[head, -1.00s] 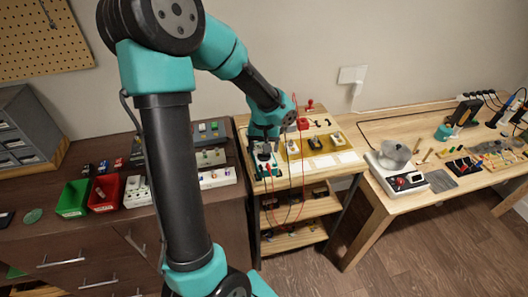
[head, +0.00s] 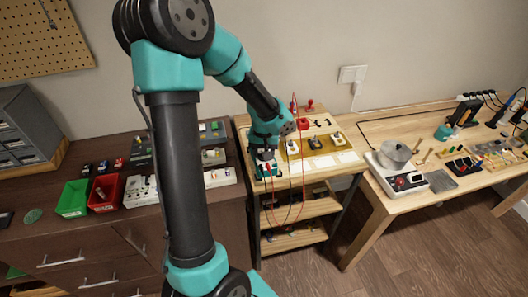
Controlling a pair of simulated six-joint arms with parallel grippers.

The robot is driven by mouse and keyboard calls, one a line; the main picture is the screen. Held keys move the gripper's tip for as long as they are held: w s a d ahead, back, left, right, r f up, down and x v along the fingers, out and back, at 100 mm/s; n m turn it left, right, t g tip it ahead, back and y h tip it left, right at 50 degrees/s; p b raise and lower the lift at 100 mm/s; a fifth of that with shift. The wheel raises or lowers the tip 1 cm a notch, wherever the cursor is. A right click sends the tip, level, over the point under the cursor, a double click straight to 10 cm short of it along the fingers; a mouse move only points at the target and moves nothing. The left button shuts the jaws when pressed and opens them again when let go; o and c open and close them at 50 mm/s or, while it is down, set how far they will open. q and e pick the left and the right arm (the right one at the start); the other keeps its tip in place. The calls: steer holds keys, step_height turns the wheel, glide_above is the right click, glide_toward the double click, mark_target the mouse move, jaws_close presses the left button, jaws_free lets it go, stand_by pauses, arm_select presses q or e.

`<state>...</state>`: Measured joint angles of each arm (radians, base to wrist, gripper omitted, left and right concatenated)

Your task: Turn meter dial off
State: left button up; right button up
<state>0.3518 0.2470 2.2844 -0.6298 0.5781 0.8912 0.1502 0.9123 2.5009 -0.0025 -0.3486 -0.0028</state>
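The meter (head: 270,172) is a small teal and white device at the front left of the small wooden bench, with red and black leads at its side. My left gripper (head: 264,160) points down right over it, at its upper part. The gripper hides the dial, so its setting cannot be read. The fingers are small and dark; I cannot tell whether they are open, shut or touching the dial. My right gripper is not in view.
Red and black cables (head: 302,185) hang beside the gripper and over the bench's front edge. A yellow tray (head: 315,145) with small parts sits right of the meter. Red (head: 106,192) and green (head: 73,198) bins stand on the dark cabinet at left.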

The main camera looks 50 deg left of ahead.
arm_select(q)
steer(key=shift+c, duration=0.8)
steer(key=shift+m, duration=0.5)
steer(key=m, duration=0.5)
steer(key=shift+a, duration=0.1)
steer(key=m, duration=0.4)
steer(key=shift+a+m, duration=0.15)
steer(key=shift+m, duration=1.75)
steer(key=o, duration=0.9)
